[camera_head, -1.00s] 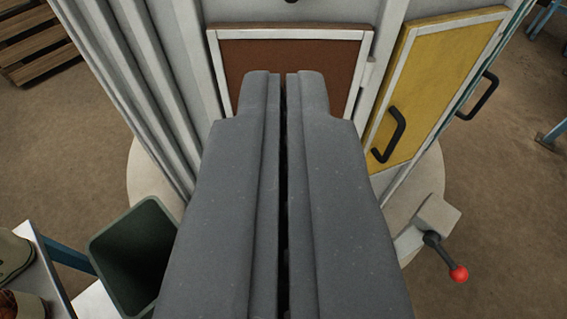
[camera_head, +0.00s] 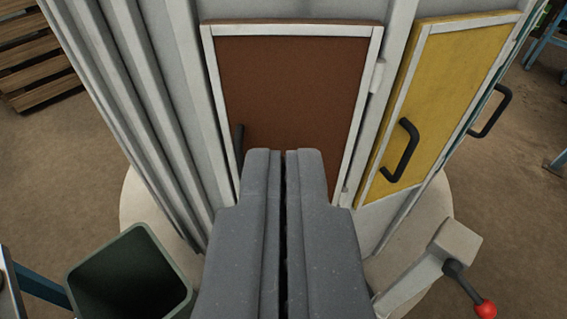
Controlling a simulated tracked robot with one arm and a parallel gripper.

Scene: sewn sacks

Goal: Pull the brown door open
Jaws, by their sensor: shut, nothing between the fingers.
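The brown door (camera_head: 292,95) is a flat panel in a pale frame on a grey cabinet, and it looks closed. Its dark handle (camera_head: 239,146) shows at the lower left of the panel, partly hidden behind my gripper. Hinges show along the door's right edge. My gripper (camera_head: 284,155) is shut and empty. In the picture its tips overlap the lower part of the brown door, to the right of the handle. I cannot tell how far the tips are from the door.
A yellow door (camera_head: 440,95) with a black handle (camera_head: 402,150) is to the right. A lever with a red knob (camera_head: 485,309) sticks out at lower right. A dark green bin (camera_head: 130,275) stands at lower left. A wooden pallet (camera_head: 38,55) lies at upper left.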

